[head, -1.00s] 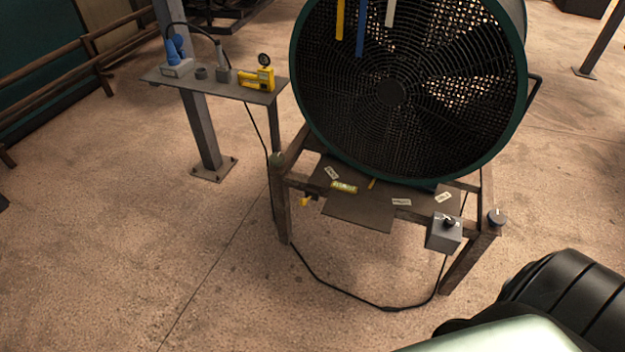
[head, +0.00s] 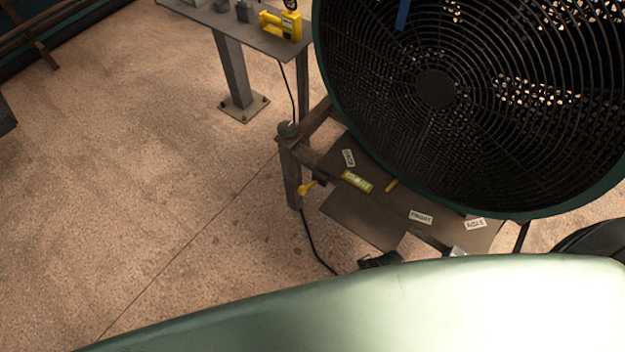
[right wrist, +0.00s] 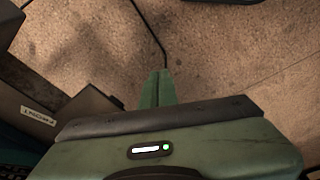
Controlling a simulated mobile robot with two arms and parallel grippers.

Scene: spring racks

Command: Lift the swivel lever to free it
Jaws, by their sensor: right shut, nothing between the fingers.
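A small yellow lever (head: 308,188) sticks out to the left from a dark mount by the front left leg of the fan stand in the head view. It appears to be the swivel lever; it is small here, and its exact tilt is hard to tell. My right gripper (right wrist: 156,88) is shut and empty in the right wrist view, its green fingers together above the floor. The lever does not show in that view. My pale green arm covers the bottom of the head view and hides the right fingertips there. My left gripper is in neither view.
The large round fan (head: 436,90) stands on a brown frame with a labelled plate (head: 365,222). A yellow level vial (head: 357,181) sits on the plate. A black cable (right wrist: 150,30) runs over the floor. A side shelf (head: 240,32) holds a yellow tool (head: 281,25). Open floor lies left.

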